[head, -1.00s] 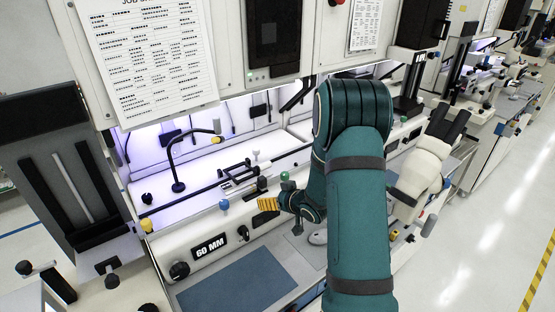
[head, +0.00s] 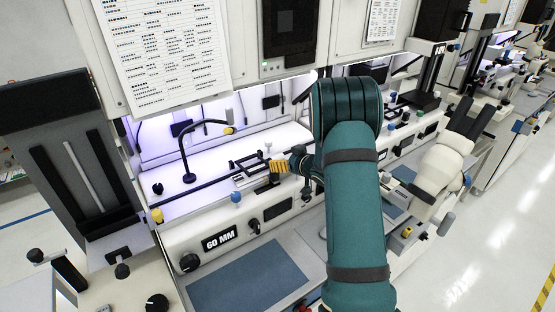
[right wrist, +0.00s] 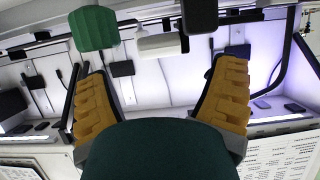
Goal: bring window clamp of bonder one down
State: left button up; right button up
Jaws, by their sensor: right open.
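The bonder with the "60 MM" label (head: 220,239) stands in front of me. In its lit bay a dark frame-like work holder (head: 250,166) lies across the deck; I cannot tell whether its window clamp is up or down. My right gripper (head: 279,166) reaches in, its yellow fingers just right of the holder, by a black knob (head: 274,179). In the right wrist view the right gripper (right wrist: 158,75) is open, with nothing between its fingers. A green knob (right wrist: 93,28) and a dark block (right wrist: 200,15) show beyond the fingertips. My left gripper is out of view.
A gooseneck lamp (head: 189,150) stands left of the holder, and a blue knob (head: 236,197) on the front edge. A blue mat (head: 250,278) lies in front. A microscope eyepiece head (head: 450,155) is to the right. More bonders continue up the row.

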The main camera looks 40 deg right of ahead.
aim_at(278, 157)
jog(key=shift+b+x, duration=0.45)
jog(key=shift+x, duration=2.45)
jog(key=shift+c, duration=0.4)
jog(key=c, duration=1.1)
jog(key=shift+o, duration=0.2)
jog(key=shift+s, duration=0.1)
jog(key=o, duration=1.4)
jog(key=shift+d, duration=0.15)
jog(key=shift+s+r, duration=0.15)
jog(key=shift+s, duration=0.2)
jog(key=shift+a+p+v, duration=0.1)
jog(key=shift+p+v, duration=0.25)
jog(key=shift+v, duration=1.2)
jog(key=shift+a+p+v, duration=0.15)
jog(key=shift+p+v, duration=0.15)
jog(key=shift+v, duration=1.25)
